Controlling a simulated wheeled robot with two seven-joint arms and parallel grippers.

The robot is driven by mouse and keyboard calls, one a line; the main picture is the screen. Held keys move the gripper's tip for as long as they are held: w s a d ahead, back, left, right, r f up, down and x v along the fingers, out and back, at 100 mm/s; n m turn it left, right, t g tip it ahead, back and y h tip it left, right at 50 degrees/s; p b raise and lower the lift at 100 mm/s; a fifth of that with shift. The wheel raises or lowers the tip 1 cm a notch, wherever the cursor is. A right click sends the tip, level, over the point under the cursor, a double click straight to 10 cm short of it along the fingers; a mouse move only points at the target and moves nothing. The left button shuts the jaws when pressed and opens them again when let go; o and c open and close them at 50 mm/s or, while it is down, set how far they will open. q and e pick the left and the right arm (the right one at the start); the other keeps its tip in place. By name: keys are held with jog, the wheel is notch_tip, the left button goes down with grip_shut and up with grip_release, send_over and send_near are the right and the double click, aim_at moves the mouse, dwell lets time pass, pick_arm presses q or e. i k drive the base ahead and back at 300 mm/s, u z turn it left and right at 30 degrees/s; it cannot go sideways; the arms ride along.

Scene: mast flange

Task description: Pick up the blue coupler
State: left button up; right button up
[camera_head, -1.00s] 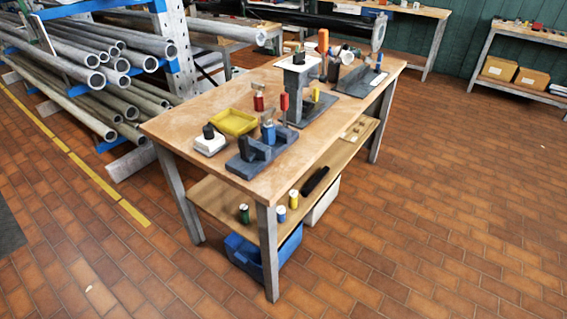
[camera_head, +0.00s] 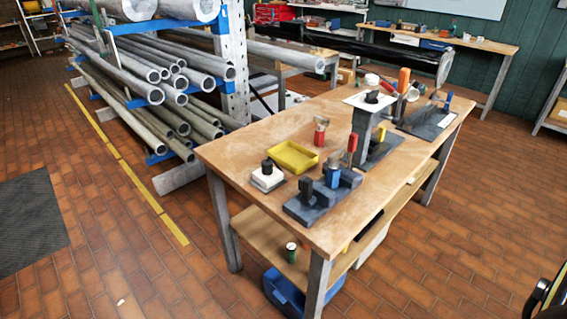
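A blue cylindrical piece (camera_head: 332,173), which looks like the blue coupler, stands upright at the dark grey fixture (camera_head: 304,215) near the front of the wooden workbench (camera_head: 262,134). A red-handled tool (camera_head: 351,148) rises just behind it. The fixture partly hides its lower part. Neither of my grippers can be made out in the view.
A yellow tray (camera_head: 292,157), a white block with a black knob (camera_head: 267,178) and a red cylinder (camera_head: 319,138) share the bench. A green can (camera_head: 291,252) stands on the lower shelf. A pipe rack (camera_head: 160,80) is at left. Floor in front is clear.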

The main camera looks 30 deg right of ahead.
aim_at(332, 176)
jog(key=z, duration=0.2)
jog(key=i, duration=0.95)
jog(key=z, duration=0.65)
